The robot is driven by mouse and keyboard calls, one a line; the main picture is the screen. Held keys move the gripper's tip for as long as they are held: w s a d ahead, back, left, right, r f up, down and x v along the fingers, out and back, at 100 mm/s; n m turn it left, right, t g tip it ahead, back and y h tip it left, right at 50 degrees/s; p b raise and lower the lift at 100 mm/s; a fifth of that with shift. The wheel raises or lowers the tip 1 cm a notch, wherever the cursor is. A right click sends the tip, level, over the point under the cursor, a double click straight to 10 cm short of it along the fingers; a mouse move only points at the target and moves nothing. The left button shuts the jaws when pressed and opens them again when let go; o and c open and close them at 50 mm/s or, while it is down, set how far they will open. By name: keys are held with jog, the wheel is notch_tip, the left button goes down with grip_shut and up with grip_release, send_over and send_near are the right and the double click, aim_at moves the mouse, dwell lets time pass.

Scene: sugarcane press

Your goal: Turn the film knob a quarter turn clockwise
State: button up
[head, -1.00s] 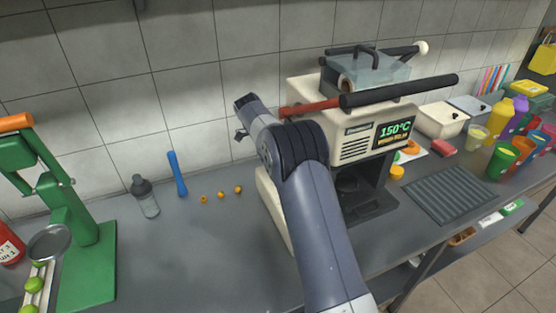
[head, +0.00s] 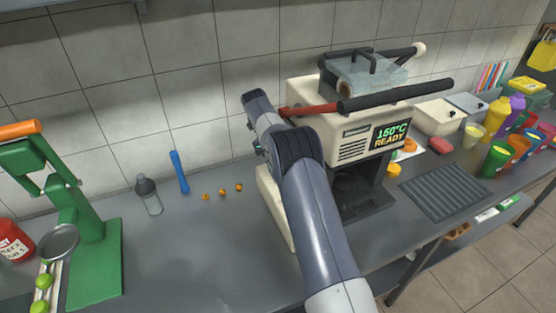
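The cream sealing machine (head: 358,147) stands on the counter right of centre. Its display (head: 390,135) reads 150°C READY in green. A film roll (head: 352,83) shows under the clear cover on its top. I cannot make out the film knob; my arm covers part of the machine's left side. My wrist is just left of the machine's upper left side. My gripper (head: 251,122) shows only as a small dark part at the wrist's left edge, and its fingers cannot be made out.
A red lever with a black grip (head: 397,95) crosses the machine's front top, close to my wrist. Colourful cups (head: 497,158) and a ribbed mat (head: 445,186) are right.

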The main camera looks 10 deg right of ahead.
dwell(0.3)
jog(key=o, duration=1)
jog(key=shift+r, duration=0.1)
jog(key=shift+p+v, duration=5.15)
jog(key=shift+v, duration=0.15)
jog(key=shift+w+a, duration=0.1)
jog(key=shift+f, duration=0.2)
